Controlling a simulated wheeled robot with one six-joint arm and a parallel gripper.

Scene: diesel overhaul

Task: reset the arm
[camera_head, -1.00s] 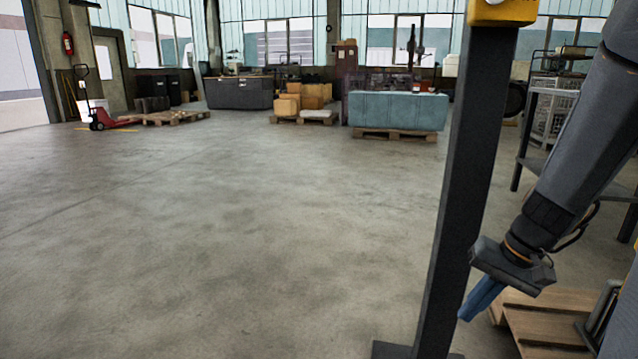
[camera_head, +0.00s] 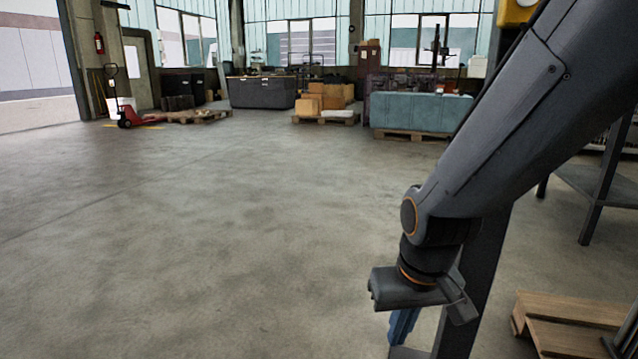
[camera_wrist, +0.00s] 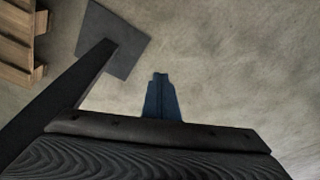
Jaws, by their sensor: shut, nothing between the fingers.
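My gripper (camera_head: 403,325) hangs at the lower right of the head view, with its blue fingers pointing down. The fingers are shut and hold nothing. In the wrist view the closed blue fingers (camera_wrist: 160,97) show at the middle against bare concrete floor. My arm crosses the head view from the upper right. A dark post (camera_head: 468,300) stands just behind my gripper and is partly hidden by the arm. I cannot tell the exact gap between them.
The post's square foot plate (camera_wrist: 118,38) lies on the floor in the wrist view. A wooden pallet (camera_head: 570,318) lies at the lower right, near a dark metal table (camera_head: 600,185). A teal block (camera_head: 420,112) on a pallet stands far back. The floor at left is clear.

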